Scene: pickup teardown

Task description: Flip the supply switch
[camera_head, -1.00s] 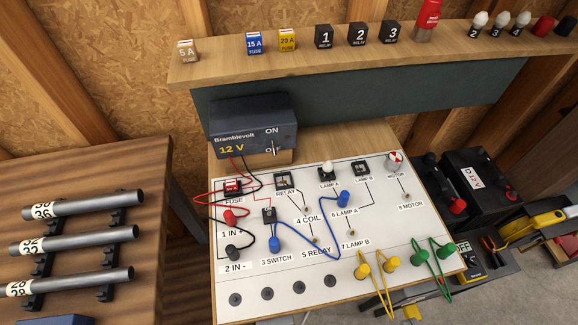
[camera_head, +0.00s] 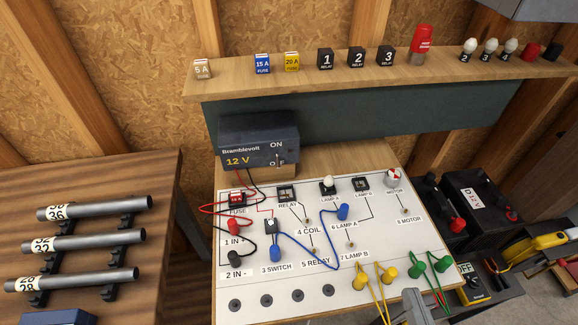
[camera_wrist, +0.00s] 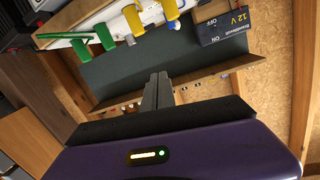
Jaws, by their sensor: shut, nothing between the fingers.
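The supply is a dark box marked Bramblevolt 12 V (camera_head: 240,150), standing behind the white circuit board. Its small switch lever (camera_head: 277,159) is on the right of its front, between the ON and OFF labels, and appears to point down over OFF. In the wrist view the supply (camera_wrist: 226,28) shows upside down at the top right; its lever is hard to make out there. My gripper (camera_wrist: 157,90) is shut and empty, apart from the supply.
The white board (camera_head: 310,283) carries a fuse, a relay, lamps and jacks, with red, black and blue leads plugged in. Yellow (camera_head: 361,285) and green (camera_head: 417,264) leads stand at its front right. A shelf (camera_head: 225,92) with spare parts runs behind and above the supply.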

